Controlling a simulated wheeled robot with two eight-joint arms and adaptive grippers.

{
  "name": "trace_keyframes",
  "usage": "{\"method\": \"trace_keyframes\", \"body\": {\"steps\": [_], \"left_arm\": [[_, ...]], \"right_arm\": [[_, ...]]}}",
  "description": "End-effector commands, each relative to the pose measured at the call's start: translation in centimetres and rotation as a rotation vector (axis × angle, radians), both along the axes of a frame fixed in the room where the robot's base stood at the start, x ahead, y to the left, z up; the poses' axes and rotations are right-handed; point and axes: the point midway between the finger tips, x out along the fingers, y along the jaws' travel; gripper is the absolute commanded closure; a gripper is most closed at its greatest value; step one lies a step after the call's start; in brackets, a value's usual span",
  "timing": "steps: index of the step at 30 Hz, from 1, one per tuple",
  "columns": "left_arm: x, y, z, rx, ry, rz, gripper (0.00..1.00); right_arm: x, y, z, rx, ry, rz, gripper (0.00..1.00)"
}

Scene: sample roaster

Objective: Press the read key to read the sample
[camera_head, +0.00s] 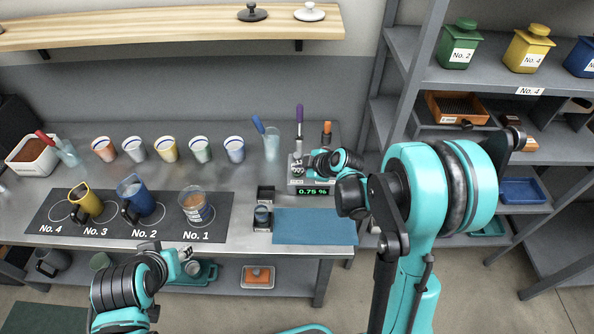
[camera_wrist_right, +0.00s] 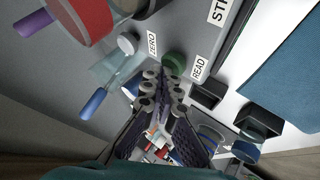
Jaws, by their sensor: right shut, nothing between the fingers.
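The meter (camera_head: 313,191) stands at the back right of the bench, and its green display reads 0.75 %. In the right wrist view the round green read key (camera_wrist_right: 174,63) sits beside a READ label (camera_wrist_right: 198,68). My right gripper (camera_wrist_right: 163,85) is shut and empty, with its fingertips right at the green key; I cannot tell whether they touch it. In the head view my right gripper (camera_head: 308,165) is over the meter's top, partly covering it. My left gripper (camera_head: 187,255) is at the bench's front edge, too small to read its jaws.
A white zero key (camera_wrist_right: 127,43) is beside the read key. A small glass cup (camera_head: 262,215) stands left of the blue mat (camera_head: 314,226). A beaker (camera_head: 271,145) with a blue-handled tool is left of the meter. Mugs stand on the dark numbered mat (camera_head: 170,222).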

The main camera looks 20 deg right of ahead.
Motion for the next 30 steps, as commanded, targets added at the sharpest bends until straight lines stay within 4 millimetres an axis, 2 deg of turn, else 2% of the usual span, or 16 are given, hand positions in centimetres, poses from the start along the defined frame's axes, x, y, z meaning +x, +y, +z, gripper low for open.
{"method": "trace_keyframes", "body": {"steps": [10, 21, 30], "left_arm": [[0.0, 0.0, 0.0, 0.0, 0.0, 0.0, 0.6], [0.0, 0.0, 1.4, 0.0, 0.0, 0.0, 0.6], [0.0, 0.0, 1.4, 0.0, 0.0, 0.0, 0.6]], "right_arm": [[0.0, 0.0, 0.0, 0.0, 0.0, 0.0, 1.0], [0.0, 0.0, 1.9, 0.0, 0.0, 0.0, 1.0], [0.0, 0.0, 2.0, 0.0, 0.0, 0.0, 1.0]]}}
